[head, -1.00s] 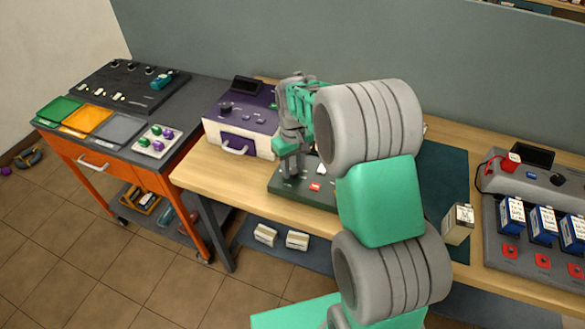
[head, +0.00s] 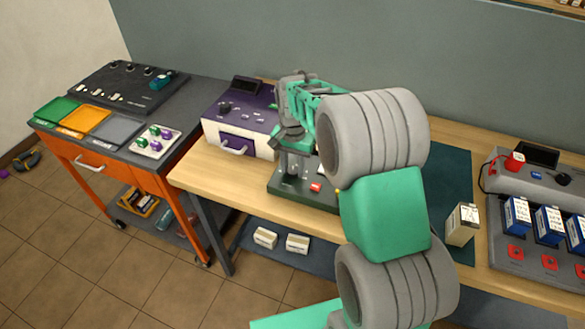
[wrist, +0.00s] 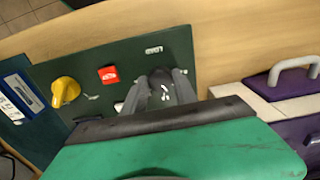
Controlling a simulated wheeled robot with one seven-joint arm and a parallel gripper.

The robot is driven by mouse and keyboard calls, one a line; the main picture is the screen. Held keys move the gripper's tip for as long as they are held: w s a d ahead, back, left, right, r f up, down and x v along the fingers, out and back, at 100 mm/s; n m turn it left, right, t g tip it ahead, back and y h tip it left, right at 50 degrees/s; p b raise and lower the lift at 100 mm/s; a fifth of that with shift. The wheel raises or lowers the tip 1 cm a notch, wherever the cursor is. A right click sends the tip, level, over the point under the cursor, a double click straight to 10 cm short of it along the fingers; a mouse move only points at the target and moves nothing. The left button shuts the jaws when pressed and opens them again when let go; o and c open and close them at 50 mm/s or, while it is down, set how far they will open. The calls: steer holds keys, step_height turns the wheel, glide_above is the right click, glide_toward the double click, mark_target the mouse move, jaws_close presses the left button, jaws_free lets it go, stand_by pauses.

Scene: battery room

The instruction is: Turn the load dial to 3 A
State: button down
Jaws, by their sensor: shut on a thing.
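The load dial (wrist: 161,88) is a dark knob beside the white LOAD lettering on the dark green panel (wrist: 120,62) in the wrist view. My gripper (wrist: 163,94) is shut on the dial, with one grey finger on each side. The fingers and wrist hide part of the dial and its scale, so I cannot read its setting.
A red switch (wrist: 108,74) and a yellow knob (wrist: 66,91) sit on the same panel. A blue battery (wrist: 22,88) is beside the knob. A purple and white device (head: 235,130) stands left of my gripper. A charger with blue batteries (head: 547,222) is at right.

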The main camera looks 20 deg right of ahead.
mark_target(293, 170)
steer(key=m+b, duration=0.1)
steer(key=m, duration=0.6)
steer(key=shift+w+r, duration=0.1)
steer(key=m, duration=0.6)
steer(key=shift+m, duration=0.4)
steer(key=shift+r, duration=0.1)
steer(key=c, duration=1)
jaws_free()
steer(key=shift+o, duration=0.2)
step_height(293, 170, up, 8)
steer(key=shift+f+b, duration=0.2)
steer(key=shift+b, duration=0.45)
